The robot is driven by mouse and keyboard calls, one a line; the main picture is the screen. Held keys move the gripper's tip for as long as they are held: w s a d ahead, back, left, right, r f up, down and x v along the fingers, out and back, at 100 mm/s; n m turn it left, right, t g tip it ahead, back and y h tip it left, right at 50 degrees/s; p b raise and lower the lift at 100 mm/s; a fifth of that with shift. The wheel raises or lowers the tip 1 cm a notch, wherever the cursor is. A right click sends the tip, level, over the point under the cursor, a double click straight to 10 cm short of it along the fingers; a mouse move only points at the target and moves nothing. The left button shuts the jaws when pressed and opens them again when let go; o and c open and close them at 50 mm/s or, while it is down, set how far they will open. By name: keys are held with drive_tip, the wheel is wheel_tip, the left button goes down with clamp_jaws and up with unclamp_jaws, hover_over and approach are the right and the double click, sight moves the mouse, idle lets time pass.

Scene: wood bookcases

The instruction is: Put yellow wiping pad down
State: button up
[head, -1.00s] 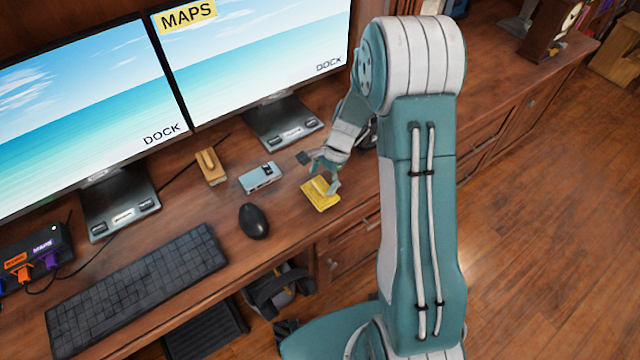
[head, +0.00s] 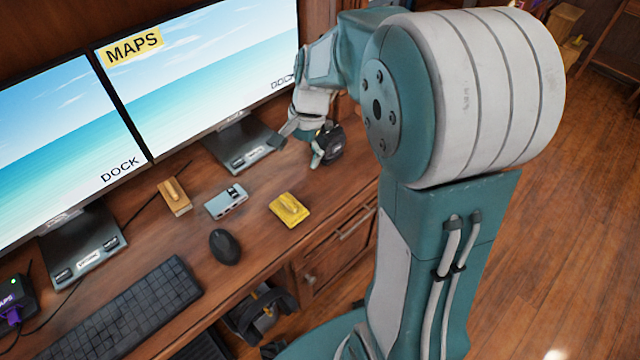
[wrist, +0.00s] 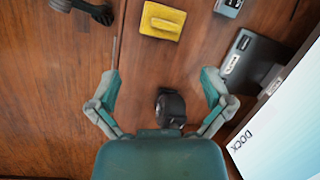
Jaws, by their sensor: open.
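The yellow wiping pad (head: 289,209) lies flat on the wooden desk, handle side up, near the front edge and right of the mouse. It also shows at the top of the wrist view (wrist: 162,21). My gripper (head: 298,146) is open and empty, raised above the desk beyond the pad and near the right monitor's stand. In the wrist view, the spread fingers of my gripper (wrist: 160,88) are apart from the pad, with bare desk and a dark round object between them.
A dark round object (wrist: 171,108) stands below my gripper. A grey-blue box (head: 227,202), a wooden block with a handle (head: 174,197), a black mouse (head: 224,247) and a keyboard (head: 138,311) lie to the left. Two monitors (head: 200,75) line the back.

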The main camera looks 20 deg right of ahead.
drive_tip(key=s+a+r+n+t+h, duration=0.1)
drive_tip(key=s+r+n+t, duration=0.1)
drive_tip(key=s+r+n, duration=0.3)
drive_tip(key=s+a+r+n+t+h, duration=0.1)
drive_tip(key=s+r+n+t, duration=0.2)
drive_tip(key=s, duration=1)
wheel_tip(320, 180, up, 2)
drive_tip(key=n, duration=0.2)
drive_tip(key=shift+a+r+n+t+h, duration=0.2)
drive_tip(key=shift+a+n+t+h, duration=0.1)
drive_tip(key=shift+h, duration=0.1)
drive_tip(key=shift+d, duration=0.1)
drive_tip(key=shift+c, duration=0.3)
